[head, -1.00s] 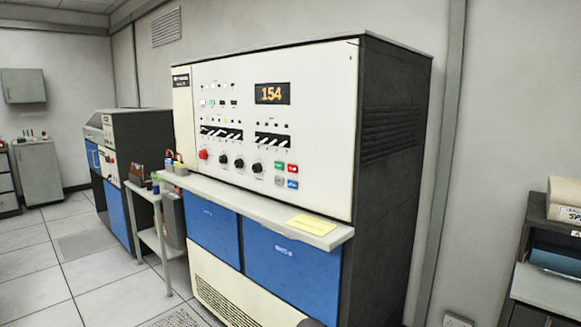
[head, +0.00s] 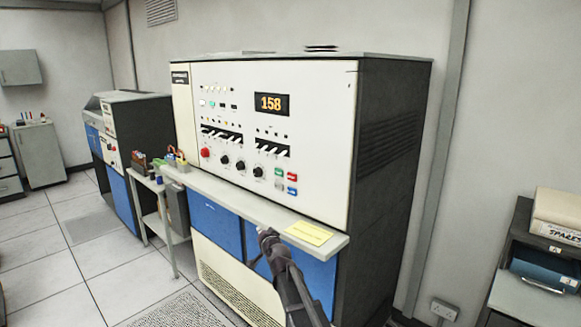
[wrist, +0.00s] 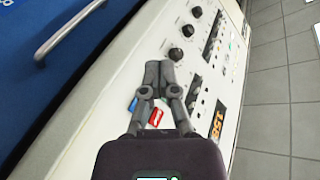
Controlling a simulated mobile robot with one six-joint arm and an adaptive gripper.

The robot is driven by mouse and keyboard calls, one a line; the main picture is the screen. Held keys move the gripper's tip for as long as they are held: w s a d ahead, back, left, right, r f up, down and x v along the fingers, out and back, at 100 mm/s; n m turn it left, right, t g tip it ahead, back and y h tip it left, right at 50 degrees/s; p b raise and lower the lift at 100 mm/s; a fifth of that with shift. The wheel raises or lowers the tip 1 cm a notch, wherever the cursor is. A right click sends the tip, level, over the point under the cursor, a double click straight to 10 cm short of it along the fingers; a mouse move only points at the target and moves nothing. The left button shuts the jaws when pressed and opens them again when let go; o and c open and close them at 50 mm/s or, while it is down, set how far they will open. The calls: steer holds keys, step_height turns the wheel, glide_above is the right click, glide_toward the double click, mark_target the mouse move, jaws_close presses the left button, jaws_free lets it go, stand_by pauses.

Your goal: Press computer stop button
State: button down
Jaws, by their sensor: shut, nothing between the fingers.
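The computer (head: 325,140) is a tall cream and dark cabinet with blue lower doors. Its front panel has small coloured buttons low on the right, including a red button (head: 292,177) and a blue button (head: 292,190). Their labels are too small to read. A larger round red control (head: 205,153) sits further left. My gripper (head: 266,238) is shut and empty, in front of the ledge and below the buttons. In the wrist view its closed fingertips (wrist: 158,72) point at the panel, with the red button (wrist: 156,117) and blue button (wrist: 133,105) seen beside and between the fingers.
A ledge (head: 210,187) with a yellow paper (head: 309,233) juts out below the panel. An orange display (head: 271,104) reads 158. A small side table (head: 150,183) stands left of the computer. A dark cabinet with a box (head: 557,215) is at right. Floor at left is clear.

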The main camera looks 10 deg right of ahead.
mark_target(289, 175)
steer(key=w+d+r+m+t+h+p, duration=0.2)
steer(key=w+r+m+h, duration=0.1)
steer(key=r, duration=0.3)
steer(key=w+d+r+m+t+h+p, duration=0.1)
steer(key=w+r+m+t+h+p, duration=0.1)
steer(key=r, duration=0.5)
steer(key=shift+w+d+r+m+h+p, duration=0.2)
steer(key=shift+w+d+m+h+p, duration=0.4)
steer(key=shift+m, duration=0.5)
steer(key=shift+s+a, duration=0.15)
steer(key=shift+a, duration=0.15)
steer(key=shift+d, duration=0.1)
steer(key=w+d, duration=0.5)
steer(key=d, duration=0.2)
steer(key=shift+w+d, duration=0.6)
steer(key=shift+d, duration=0.1)
stand_by(1.4)
stand_by(0.4)
steer(key=shift+s+a, duration=0.5)
steer(key=shift+a, duration=0.15)
steer(key=shift+s+a, duration=0.1)
steer(key=shift+a, duration=0.05)
steer(key=shift+s+a, duration=0.7)
steer(key=shift+a, duration=0.25)
steer(key=shift+s+a, duration=0.7)
steer(key=shift+a, duration=0.2)
